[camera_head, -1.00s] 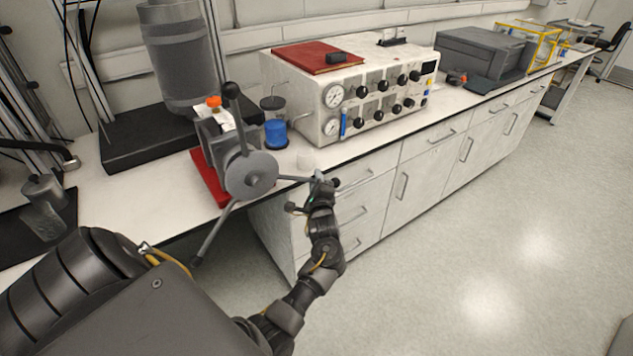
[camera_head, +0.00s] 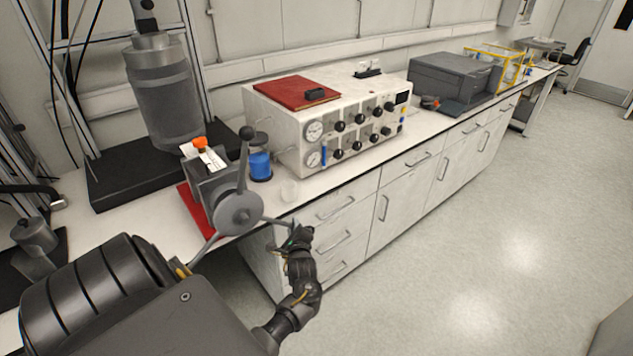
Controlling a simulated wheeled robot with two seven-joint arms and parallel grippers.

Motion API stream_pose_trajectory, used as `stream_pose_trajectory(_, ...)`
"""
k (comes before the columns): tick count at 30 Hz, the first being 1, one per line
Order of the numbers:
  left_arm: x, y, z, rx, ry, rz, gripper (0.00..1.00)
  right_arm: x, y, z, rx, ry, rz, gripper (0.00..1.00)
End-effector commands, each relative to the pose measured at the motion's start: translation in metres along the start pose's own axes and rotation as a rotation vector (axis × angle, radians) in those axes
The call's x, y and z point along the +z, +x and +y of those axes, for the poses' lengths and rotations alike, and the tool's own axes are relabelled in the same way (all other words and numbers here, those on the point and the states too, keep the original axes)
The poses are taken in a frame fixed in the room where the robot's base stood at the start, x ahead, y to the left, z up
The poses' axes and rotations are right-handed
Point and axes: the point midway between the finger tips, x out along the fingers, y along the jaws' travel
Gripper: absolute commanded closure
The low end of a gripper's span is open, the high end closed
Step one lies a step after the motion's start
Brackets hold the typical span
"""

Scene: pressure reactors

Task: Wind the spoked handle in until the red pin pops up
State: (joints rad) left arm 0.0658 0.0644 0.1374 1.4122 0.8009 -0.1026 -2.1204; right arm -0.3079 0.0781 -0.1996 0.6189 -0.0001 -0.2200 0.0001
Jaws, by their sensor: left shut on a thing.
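The spoked handle (camera_head: 239,212) is a grey hub with several spokes on the front of a small grey device (camera_head: 207,184) on a red base (camera_head: 193,208). One spoke points up to a dark ball knob, one points right and slightly down, and one runs down left, partly behind my arm. My left gripper (camera_head: 297,236) is shut on the end of the right spoke, in front of the drawers. An orange-red cap (camera_head: 200,143) shows on top of the device; I cannot tell whether it is the red pin or whether it is raised. My right gripper is not in view.
A blue-filled jar (camera_head: 260,165) stands just behind the handle. A white instrument box (camera_head: 328,127) with gauges and knobs stands to its right. A grey cylinder vessel (camera_head: 165,95) stands behind on a black base. Open floor lies right of the bench.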

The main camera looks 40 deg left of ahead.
Motion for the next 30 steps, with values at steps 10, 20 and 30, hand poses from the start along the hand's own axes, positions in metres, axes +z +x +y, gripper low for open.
stream_pose_trajectory(10, 0.005, -0.001, 0.013, 0.02, 0.018, -0.004, 1.0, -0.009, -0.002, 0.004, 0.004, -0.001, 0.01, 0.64)
stream_pose_trajectory(20, 0.004, 0.0, 0.01, 0.015, 0.016, -0.003, 0.65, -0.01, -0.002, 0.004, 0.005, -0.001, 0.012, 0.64)
stream_pose_trajectory(30, 0.004, -0.025, 0.01, 0.014, 0.014, -0.001, 0.65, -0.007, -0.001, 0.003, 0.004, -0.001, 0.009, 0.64)
